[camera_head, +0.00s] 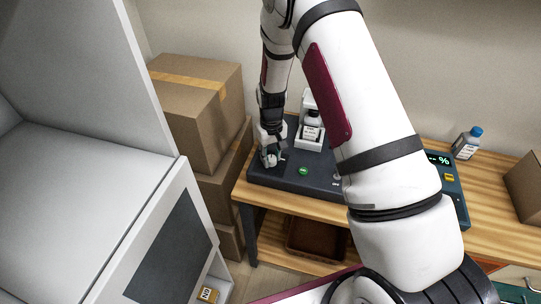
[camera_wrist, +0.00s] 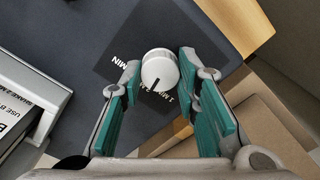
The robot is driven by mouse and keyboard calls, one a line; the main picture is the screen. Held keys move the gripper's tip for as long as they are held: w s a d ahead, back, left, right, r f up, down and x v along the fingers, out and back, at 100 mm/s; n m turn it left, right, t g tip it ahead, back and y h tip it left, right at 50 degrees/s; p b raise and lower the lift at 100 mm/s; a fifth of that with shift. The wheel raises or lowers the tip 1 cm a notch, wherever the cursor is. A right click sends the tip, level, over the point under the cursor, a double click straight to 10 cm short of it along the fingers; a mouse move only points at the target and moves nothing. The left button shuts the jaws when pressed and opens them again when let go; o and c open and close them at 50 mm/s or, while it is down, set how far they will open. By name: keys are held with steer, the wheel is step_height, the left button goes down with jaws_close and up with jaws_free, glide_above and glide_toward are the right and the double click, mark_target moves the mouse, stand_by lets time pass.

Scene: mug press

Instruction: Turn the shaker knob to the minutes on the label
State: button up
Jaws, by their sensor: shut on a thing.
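The shaker (camera_head: 325,184) is a dark, flat unit on the wooden bench. Its white round knob (camera_wrist: 160,67) has a dark pointer line toward the bottom of the wrist view, slightly left. Upside-down "MIN" lettering shows on the dark dial plate (camera_wrist: 112,65); other marks are small or covered. My gripper (camera_head: 270,158) is at the shaker's left end, its teal-padded fingers shut on the knob's two sides. A bottle (camera_head: 312,119) with a label stands in the white holder on the shaker. At the wrist view's left edge, partial label text (camera_wrist: 42,94) seems to read "SHAKE 2 M", cut off.
A green button (camera_head: 303,170) is on the shaker's front. Cardboard boxes (camera_head: 193,125) are stacked left of the bench. A unit with a lit "-- %" display (camera_head: 439,160) and a blue-capped bottle (camera_head: 466,146) are at the right. My arm covers the bench's middle.

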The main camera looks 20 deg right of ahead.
mark_target(271, 158)
steer(key=shift+m, duration=1.1)
steer(key=o, duration=1.2)
step_height(271, 158, up, 12)
